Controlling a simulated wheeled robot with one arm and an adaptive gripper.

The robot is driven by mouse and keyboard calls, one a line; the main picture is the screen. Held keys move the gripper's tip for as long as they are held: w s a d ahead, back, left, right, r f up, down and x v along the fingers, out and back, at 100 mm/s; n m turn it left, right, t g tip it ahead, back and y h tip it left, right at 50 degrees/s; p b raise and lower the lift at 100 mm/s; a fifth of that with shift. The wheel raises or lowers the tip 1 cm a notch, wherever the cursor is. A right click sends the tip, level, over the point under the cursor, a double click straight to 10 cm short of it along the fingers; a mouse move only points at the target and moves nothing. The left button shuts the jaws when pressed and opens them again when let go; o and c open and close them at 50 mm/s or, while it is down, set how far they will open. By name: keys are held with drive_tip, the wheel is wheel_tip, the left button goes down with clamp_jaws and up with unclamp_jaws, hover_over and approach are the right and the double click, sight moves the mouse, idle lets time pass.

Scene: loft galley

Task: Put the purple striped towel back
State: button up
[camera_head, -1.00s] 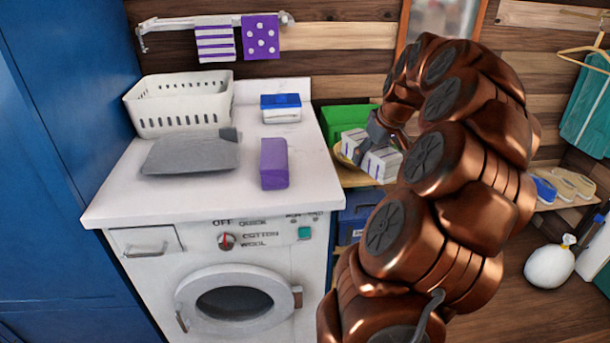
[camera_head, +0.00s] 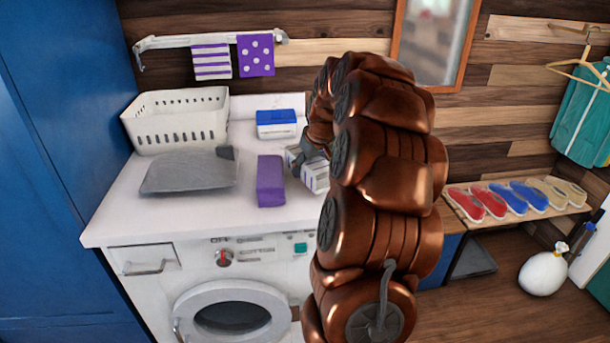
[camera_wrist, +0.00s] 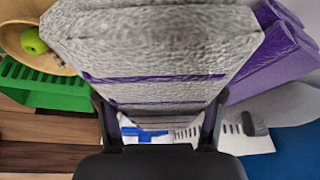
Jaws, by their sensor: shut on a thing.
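My gripper (camera_wrist: 158,125) is shut on a folded towel, whitish grey with thin purple stripes (camera_wrist: 150,60). In the head view, the held towel (camera_head: 317,174) is at the right end of the white washing-machine counter (camera_head: 225,222), just right of a plain purple folded towel (camera_head: 270,182). My gripper (camera_head: 301,163) is partly hidden there by my arm. I cannot tell whether the held towel touches the counter. A white-and-purple striped towel (camera_head: 211,62) and a purple dotted towel (camera_head: 256,56) hang on the wall rail (camera_head: 180,42).
A white basket (camera_head: 178,135), a blue-and-white box (camera_head: 277,123) and a grey folded item (camera_head: 190,174) occupy the counter. The wrist view shows a green crate (camera_wrist: 45,90) and a bowl (camera_wrist: 18,50) with a green apple. A shoe shelf (camera_head: 500,220) is at right.

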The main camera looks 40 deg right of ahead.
drive_tip(key=shift+w+a, duration=0.2)
drive_tip(key=shift+w, duration=0.2)
drive_tip(key=shift+f+p, duration=0.6)
drive_tip(key=shift+f, duration=1.15)
drive_tip(key=shift+f, duration=0.2)
drive_tip(key=o, duration=1.1)
